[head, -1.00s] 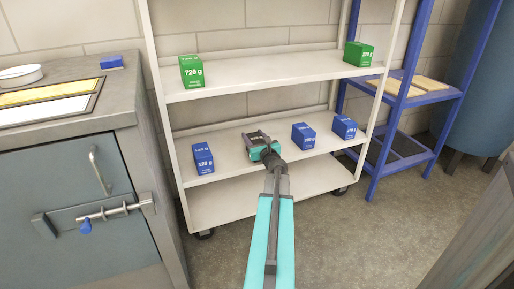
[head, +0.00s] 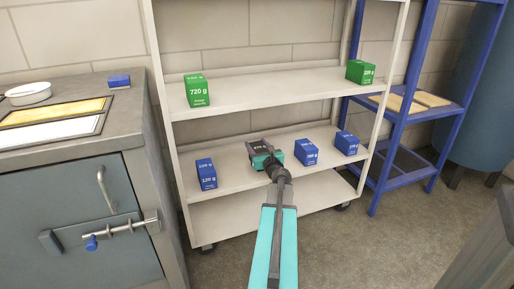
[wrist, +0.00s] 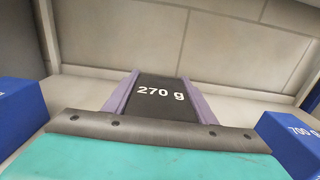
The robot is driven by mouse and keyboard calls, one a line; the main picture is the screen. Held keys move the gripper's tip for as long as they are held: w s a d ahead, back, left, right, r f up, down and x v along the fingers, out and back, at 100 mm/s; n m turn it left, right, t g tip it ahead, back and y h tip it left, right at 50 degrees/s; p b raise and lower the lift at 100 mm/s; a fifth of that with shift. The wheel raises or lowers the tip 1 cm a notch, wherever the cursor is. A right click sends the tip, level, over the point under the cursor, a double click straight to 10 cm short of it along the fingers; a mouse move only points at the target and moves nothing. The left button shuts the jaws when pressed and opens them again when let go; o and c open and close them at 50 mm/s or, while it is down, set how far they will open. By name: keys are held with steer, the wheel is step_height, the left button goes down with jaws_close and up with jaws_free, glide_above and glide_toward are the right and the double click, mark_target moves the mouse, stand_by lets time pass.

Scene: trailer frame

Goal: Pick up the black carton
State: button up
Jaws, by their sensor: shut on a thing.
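The black carton (wrist: 160,97) carries the white label "270 g" and sits between the two jaws of my gripper (wrist: 160,92) in the wrist view. My gripper is shut on it, one jaw along each side. In the head view my gripper (head: 262,150) is over the middle shelf of the trolley, between blue cartons, and the black carton (head: 259,147) shows only as a small dark patch in it. I cannot tell whether the carton's underside touches the shelf.
On the same shelf (head: 232,181), a blue carton (head: 206,174) stands left, and two more, one nearer (head: 306,152) and one farther (head: 347,143), stand right. Green cartons (head: 197,90) (head: 360,72) stand on the upper shelf above. A counter (head: 75,140) is at left.

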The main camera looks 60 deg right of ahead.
steer(key=s+a+r+p, duration=0.1)
steer(key=s+a+p, duration=0.9)
steer(key=p, duration=0.5)
steer(key=shift+a+r, duration=0.2)
steer(key=shift+a, duration=0.85)
steer(key=shift+s, duration=0.1)
stand_by(0.5)
